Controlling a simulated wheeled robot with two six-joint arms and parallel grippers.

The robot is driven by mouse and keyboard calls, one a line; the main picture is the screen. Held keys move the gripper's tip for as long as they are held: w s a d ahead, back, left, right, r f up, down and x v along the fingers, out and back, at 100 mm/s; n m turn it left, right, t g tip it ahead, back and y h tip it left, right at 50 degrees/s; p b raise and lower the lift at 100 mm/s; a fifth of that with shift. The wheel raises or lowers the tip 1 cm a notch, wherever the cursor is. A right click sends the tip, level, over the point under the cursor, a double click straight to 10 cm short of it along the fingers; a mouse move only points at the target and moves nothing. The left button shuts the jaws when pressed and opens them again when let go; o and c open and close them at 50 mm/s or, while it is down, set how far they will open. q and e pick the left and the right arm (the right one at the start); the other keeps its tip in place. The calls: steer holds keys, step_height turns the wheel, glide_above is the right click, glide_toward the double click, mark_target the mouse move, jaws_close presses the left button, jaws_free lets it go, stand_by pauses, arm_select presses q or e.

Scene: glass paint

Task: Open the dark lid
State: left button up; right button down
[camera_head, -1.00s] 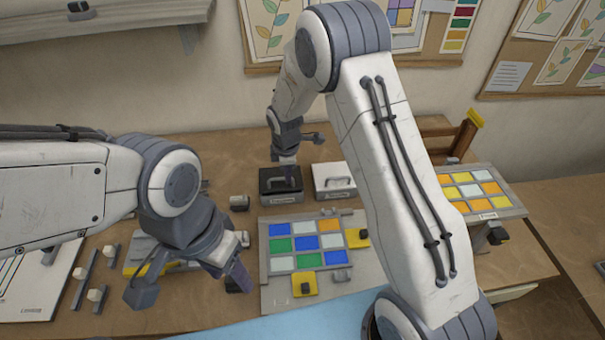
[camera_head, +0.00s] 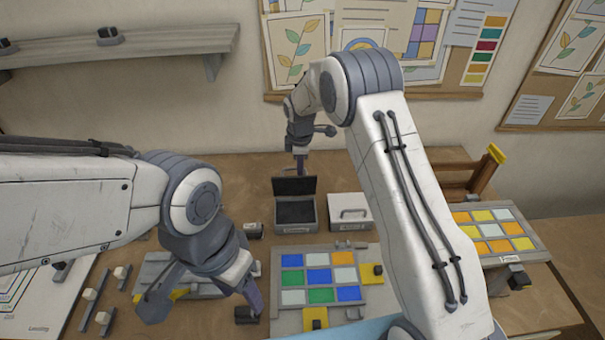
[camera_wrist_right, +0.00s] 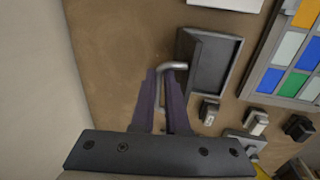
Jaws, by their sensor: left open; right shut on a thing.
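The dark lid (camera_head: 294,185) stands upright at the back edge of its grey box (camera_head: 295,227), and the dark inside of the box shows. In the right wrist view the lid (camera_wrist_right: 187,48) is seen nearly edge-on, with its light handle (camera_wrist_right: 176,66) at the fingertips. My right gripper (camera_head: 300,171) is behind the raised lid and shut on its handle; its purple fingers also show in the right wrist view (camera_wrist_right: 164,82). My left gripper (camera_head: 204,303) is open and empty over the front left of the table, away from the box.
A white-lidded box (camera_head: 349,212) stands closed just right of the dark one. A panel of coloured tiles (camera_head: 318,303) lies in front, and a second tile panel (camera_head: 490,262) is at the right. Small dark blocks (camera_head: 253,230) sit left of the box. The wall is close behind.

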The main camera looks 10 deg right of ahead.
steer(key=w+d+f+g+b, duration=0.1)
steer(key=w+f, duration=0.2)
steer(key=w, duration=0.5)
steer(key=shift+d+b, duration=0.25)
steer(key=shift+b, duration=0.05)
steer(key=shift+s+f, duration=0.1)
steer(key=shift+f, duration=0.15)
stand_by(0.6)
steer(key=c, duration=0.9)
jaws_free()
steer(key=shift+f, duration=0.1)
steer(key=shift+w, duration=0.2)
